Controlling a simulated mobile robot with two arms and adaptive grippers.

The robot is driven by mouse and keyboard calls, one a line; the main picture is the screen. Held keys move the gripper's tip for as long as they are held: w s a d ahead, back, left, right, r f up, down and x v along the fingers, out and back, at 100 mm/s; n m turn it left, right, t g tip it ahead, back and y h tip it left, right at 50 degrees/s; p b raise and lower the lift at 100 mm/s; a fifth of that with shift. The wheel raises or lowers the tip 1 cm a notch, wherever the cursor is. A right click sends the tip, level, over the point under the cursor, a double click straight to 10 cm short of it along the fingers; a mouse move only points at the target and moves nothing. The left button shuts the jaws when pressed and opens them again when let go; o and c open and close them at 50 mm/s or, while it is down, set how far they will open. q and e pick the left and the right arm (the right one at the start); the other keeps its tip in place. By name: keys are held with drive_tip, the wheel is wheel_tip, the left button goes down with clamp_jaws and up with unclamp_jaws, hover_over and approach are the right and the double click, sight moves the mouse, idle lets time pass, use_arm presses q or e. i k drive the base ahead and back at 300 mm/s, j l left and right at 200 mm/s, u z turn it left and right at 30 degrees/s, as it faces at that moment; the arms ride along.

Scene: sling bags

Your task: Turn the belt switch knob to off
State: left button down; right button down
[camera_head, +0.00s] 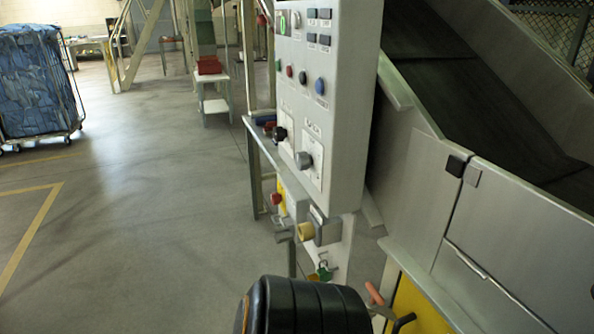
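A grey control panel (345,60) stands upright in the middle of the head view. On its lower part are two rotary knobs on white plates: a black knob (279,134) and a larger silver knob (304,160). Their labels are too small to read, so I cannot tell which is the belt switch or where either points. A black rounded part of my own arm shows at the bottom centre, below the panel. Neither of my gripper's fingertips shows, and nothing of mine touches the knobs.
Below the panel are a red button (276,199) on yellow and a yellow knob (305,230). A conveyor with a dark belt (465,80) rises at the right. A cart of blue bags (35,80) stands far left. The floor (140,200) at left is clear.

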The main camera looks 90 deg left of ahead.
sight(276, 199)
drive_tip(key=u, duration=2.75)
